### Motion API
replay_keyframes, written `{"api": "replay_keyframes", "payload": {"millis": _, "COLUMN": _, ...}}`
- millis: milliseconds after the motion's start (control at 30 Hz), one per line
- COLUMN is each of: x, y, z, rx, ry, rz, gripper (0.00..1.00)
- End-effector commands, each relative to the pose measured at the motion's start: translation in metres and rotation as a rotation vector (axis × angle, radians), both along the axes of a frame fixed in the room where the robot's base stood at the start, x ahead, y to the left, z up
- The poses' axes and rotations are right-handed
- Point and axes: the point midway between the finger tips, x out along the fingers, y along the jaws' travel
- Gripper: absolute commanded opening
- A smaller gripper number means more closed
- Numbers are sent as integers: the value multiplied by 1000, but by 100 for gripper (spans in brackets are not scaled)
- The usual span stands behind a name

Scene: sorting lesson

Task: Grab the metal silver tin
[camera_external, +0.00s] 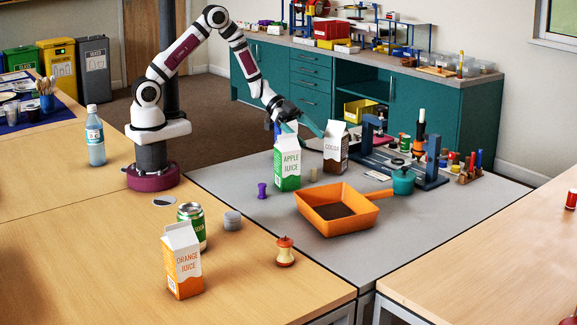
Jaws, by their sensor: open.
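A small ribbed grey cylinder (232,220), which looks like the silver metal tin, stands on the table near the seam between wood and grey tops. A green can (191,226) with a silver rim stands just to its left. My gripper (297,131) is open, with teal fingers, up at the green apple juice carton (288,164) and the brown-and-white cocoa carton (335,147). It is well behind and to the right of the grey cylinder, with nothing visible between the fingers. The apple juice carton partly hides the fingers; I cannot tell whether they touch the cartons.
An orange dustpan (337,225) with dark contents lies at the right. An orange juice carton (182,262) and apple core (285,252) stand in front. A purple spool (262,191) and small tan cylinder (313,174) flank the apple juice. A teal pot (403,181) stands right.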

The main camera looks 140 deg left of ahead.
Motion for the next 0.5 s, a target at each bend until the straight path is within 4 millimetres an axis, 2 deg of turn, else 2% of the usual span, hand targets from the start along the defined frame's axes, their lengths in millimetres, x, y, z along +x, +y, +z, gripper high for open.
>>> {"api": "replay_keyframes", "payload": {"millis": 67, "x": 37, "y": -7, "z": 32, "rx": 111, "ry": 46, "rz": 9, "gripper": 90}}
{"api": "replay_keyframes", "payload": {"millis": 100, "x": 56, "y": -16, "z": 50, "rx": 187, "ry": 102, "rz": 22, "gripper": 90}}
{"api": "replay_keyframes", "payload": {"millis": 167, "x": 72, "y": -41, "z": 72, "rx": 289, "ry": 234, "rz": 43, "gripper": 90}}
{"api": "replay_keyframes", "payload": {"millis": 200, "x": 74, "y": -63, "z": 85, "rx": 336, "ry": 324, "rz": 59, "gripper": 90}}
{"api": "replay_keyframes", "payload": {"millis": 300, "x": 57, "y": -122, "z": 105, "rx": 378, "ry": 515, "rz": 70, "gripper": 90}}
{"api": "replay_keyframes", "payload": {"millis": 500, "x": -3, "y": -224, "z": 112, "rx": 338, "ry": 772, "rz": -25, "gripper": 90}}
